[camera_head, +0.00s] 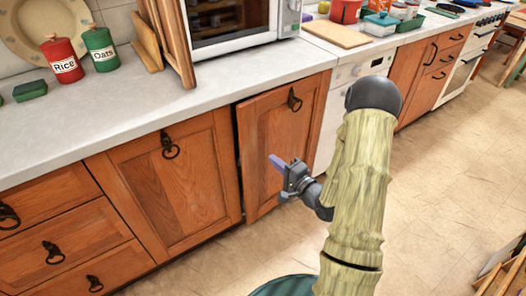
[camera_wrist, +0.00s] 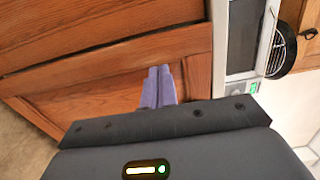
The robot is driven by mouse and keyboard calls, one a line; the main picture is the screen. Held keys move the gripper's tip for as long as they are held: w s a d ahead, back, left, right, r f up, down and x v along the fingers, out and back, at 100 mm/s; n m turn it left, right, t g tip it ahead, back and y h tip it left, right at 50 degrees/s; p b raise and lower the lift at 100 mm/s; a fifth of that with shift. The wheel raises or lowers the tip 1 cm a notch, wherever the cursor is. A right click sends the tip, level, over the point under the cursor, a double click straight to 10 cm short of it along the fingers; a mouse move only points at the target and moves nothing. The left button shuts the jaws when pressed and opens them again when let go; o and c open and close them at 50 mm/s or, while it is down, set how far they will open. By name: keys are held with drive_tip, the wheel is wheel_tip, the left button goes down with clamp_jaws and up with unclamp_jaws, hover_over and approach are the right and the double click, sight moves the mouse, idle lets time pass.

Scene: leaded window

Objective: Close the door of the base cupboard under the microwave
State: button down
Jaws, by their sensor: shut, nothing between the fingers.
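The wooden door (camera_head: 272,125) of the base cupboard under the microwave (camera_head: 235,22) stands slightly ajar. A dark narrow gap shows along its left edge. A black ring pull (camera_head: 294,100) hangs near its top. My gripper (camera_head: 277,161) is in front of the door's lower middle, with its purple fingers together and empty, pointing at the panel. In the wrist view the shut fingers (camera_wrist: 158,88) lie over a wooden panel (camera_wrist: 110,95). I cannot tell whether the fingertips touch the door.
A closed cupboard door (camera_head: 165,195) and drawers (camera_head: 75,245) are to the left. A white dishwasher front (camera_head: 345,95) adjoins on the right. Rice (camera_head: 62,58) and Oats (camera_head: 100,48) canisters stand on the worktop. The tiled floor (camera_head: 440,165) at right is mostly clear.

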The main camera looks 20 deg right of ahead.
sight(244, 134)
drive_tip(key=b+x, duration=0.1)
drive_tip(key=x, duration=1.2)
drive_tip(key=shift+w, duration=0.2)
drive_tip(key=shift+a, duration=0.1)
